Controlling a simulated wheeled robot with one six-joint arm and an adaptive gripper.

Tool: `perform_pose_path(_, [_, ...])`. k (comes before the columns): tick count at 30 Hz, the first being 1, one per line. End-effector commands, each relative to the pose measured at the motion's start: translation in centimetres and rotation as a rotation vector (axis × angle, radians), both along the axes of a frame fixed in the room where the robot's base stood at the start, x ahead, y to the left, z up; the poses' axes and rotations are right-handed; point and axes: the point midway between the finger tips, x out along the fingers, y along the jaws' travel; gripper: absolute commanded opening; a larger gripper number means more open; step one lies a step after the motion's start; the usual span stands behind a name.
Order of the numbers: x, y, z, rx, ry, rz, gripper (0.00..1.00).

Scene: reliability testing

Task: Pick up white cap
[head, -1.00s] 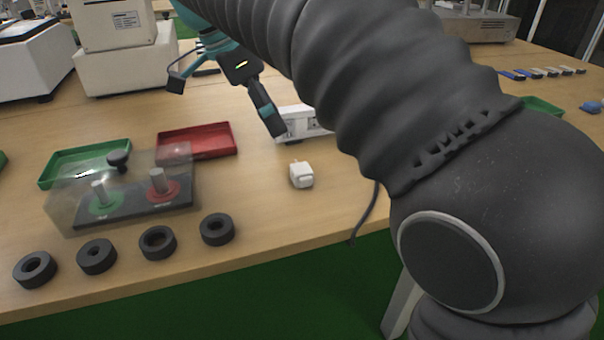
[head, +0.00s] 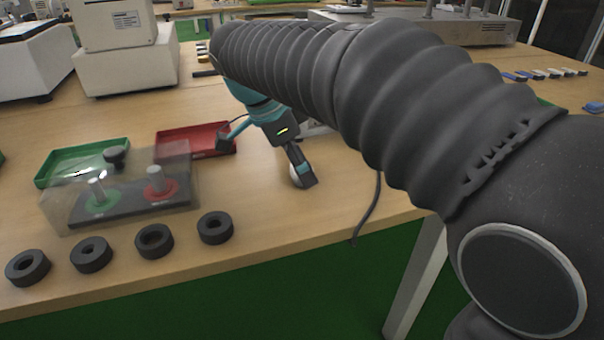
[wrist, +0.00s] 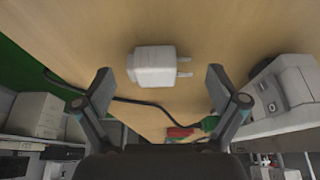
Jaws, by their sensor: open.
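No plain cap shows; the white thing here is a small block with two prongs, like a plug adapter (wrist: 155,67), lying on the wooden table. In the wrist view it lies beyond my fingertips, roughly centred between them, prongs pointing right. My gripper (wrist: 160,84) is open and empty, with a finger to each side and clear of it. In the head view my gripper (head: 303,180) is low over the table and hides most of the white adapter (head: 294,177); only a sliver shows. Whether the fingers touch the table cannot be told.
Several black rings (head: 215,228) line the front. A dark cable (head: 368,215) hangs over the front edge. A white device (wrist: 285,92) is near the gripper.

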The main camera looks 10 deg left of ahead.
Motion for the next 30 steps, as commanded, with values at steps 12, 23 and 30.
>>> perform_pose_path(12, [0.09, -0.14, -0.34, 0.0, -0.001, 0.0, 0.66])
perform_pose_path(23, [0.08, -0.13, -0.35, 0.0, 0.0, 0.0, 0.49])
perform_pose_path(30, [0.12, -0.1, 0.54, 0.001, -0.002, 0.0, 0.49])
